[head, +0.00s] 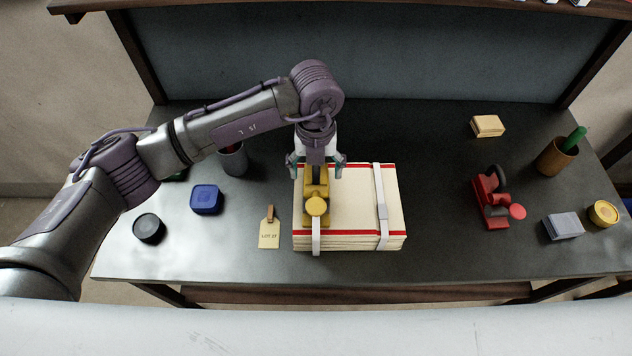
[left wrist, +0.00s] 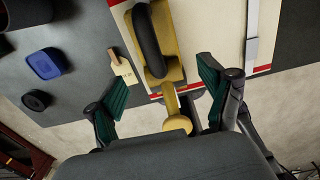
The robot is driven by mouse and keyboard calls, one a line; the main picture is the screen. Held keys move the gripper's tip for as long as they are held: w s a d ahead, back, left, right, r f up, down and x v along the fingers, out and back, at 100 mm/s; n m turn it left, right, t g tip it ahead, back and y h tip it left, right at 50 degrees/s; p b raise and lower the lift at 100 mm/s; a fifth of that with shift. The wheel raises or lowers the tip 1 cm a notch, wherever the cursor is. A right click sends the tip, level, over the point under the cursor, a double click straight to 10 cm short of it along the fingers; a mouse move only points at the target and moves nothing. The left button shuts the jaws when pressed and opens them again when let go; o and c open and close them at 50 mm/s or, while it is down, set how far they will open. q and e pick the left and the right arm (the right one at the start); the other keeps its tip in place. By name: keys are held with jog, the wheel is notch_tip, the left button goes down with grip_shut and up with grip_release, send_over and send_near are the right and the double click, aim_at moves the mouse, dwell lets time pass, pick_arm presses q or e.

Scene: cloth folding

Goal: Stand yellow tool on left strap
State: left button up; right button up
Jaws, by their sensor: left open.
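The yellow tool (head: 316,206) has a round knob at its near end. It is over the left strap (head: 316,243) of a cream, red-edged stack (head: 350,205) and appears to rest there on its base, though contact is hidden. In the left wrist view the yellow tool (left wrist: 170,102) shows a black curved handle on top. My left gripper (head: 316,166) is open above the far part of the tool. In the left wrist view the gripper (left wrist: 162,92) has its fingers spread on either side, clear of the tool. My right gripper is out of view.
The right strap (head: 382,205) crosses the stack. A tan tag (head: 269,234), blue box (head: 207,199) and black round tin (head: 149,228) lie left. A red tool (head: 491,203), grey box (head: 564,226), yellow tin (head: 603,213) and brown cup (head: 556,158) stand right.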

pick_arm(q)
notch_tip(320, 180, up, 6)
jog(key=shift+b, duration=0.55)
dwell(1.0)
